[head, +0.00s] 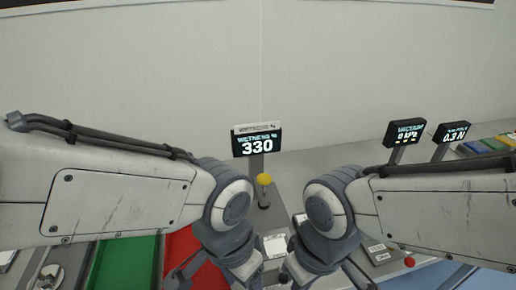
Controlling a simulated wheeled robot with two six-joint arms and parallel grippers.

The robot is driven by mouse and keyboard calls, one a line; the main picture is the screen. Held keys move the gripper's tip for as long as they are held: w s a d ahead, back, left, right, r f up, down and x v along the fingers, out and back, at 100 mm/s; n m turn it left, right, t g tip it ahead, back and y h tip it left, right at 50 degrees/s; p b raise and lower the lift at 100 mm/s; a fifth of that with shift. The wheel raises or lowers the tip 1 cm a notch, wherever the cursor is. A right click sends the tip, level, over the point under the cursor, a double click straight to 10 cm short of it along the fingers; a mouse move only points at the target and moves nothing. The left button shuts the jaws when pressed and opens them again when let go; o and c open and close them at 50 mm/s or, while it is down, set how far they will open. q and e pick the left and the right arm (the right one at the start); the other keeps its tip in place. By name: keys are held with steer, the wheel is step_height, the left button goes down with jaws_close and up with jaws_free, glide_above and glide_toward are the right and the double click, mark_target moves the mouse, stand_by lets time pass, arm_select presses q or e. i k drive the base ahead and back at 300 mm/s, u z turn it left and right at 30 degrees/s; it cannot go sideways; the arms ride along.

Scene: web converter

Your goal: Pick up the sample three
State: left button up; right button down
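I cannot pick out a thing marked as sample three. Several coloured flat pieces, among them a blue one (471,148) and a green one (493,144), lie at the far right, apart from both grippers. My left gripper (240,266) and my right gripper (308,268) point down close together at the bottom centre. Their fingertips are not clear, so I cannot tell whether they are open or hold anything. My arms and wrists hide much of the bench below.
A wetness display (257,144) reading 330 stands at the centre, with a yellow knob (264,180) before it. Two smaller displays (405,133) (452,132) stand to the right. A green tray (126,262) and a red tray (186,246) lie lower left. A red button (409,262) is lower right.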

mark_target(273, 247)
steer(key=z, duration=1.9)
steer(key=i, duration=1.7)
steer(key=u, duration=3.7)
